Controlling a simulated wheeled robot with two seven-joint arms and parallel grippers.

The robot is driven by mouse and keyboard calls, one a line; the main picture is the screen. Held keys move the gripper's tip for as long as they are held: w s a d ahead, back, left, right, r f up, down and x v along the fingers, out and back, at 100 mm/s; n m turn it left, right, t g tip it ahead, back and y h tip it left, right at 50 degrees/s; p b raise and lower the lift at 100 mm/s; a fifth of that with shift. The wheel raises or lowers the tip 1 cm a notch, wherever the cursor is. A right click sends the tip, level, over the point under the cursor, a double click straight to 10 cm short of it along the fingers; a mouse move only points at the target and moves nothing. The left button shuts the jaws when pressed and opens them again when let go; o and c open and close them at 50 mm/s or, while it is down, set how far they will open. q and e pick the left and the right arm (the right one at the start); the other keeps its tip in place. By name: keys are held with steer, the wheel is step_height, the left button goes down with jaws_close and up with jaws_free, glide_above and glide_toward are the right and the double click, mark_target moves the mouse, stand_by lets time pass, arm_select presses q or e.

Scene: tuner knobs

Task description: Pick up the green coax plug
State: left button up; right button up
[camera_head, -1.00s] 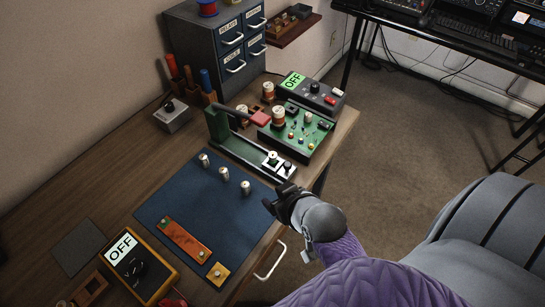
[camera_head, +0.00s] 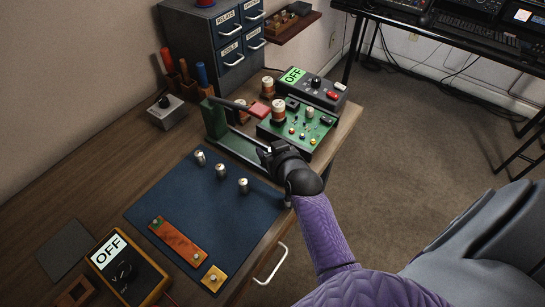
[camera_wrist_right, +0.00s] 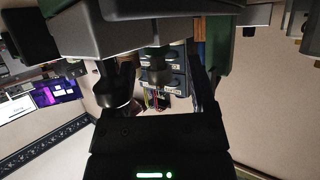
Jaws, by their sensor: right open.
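I cannot pick out the green coax plug for certain. My right gripper (camera_head: 264,152) is open over the near end of the green lever press (camera_head: 235,148), hiding the press's white plate. In the right wrist view, dark fingers (camera_wrist_right: 135,78) stand apart with nothing clear between them. My left gripper is out of view.
A green circuit board (camera_head: 298,130) with coils stands just beyond the gripper, beside a black box (camera_head: 322,92) reading OFF. A yellow meter (camera_head: 128,268) reading OFF sits at the near left. Grey drawers (camera_head: 205,40) stand behind. Much of the blue mat is clear.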

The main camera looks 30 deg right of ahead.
jaws_close()
steer(key=shift+r, duration=0.1)
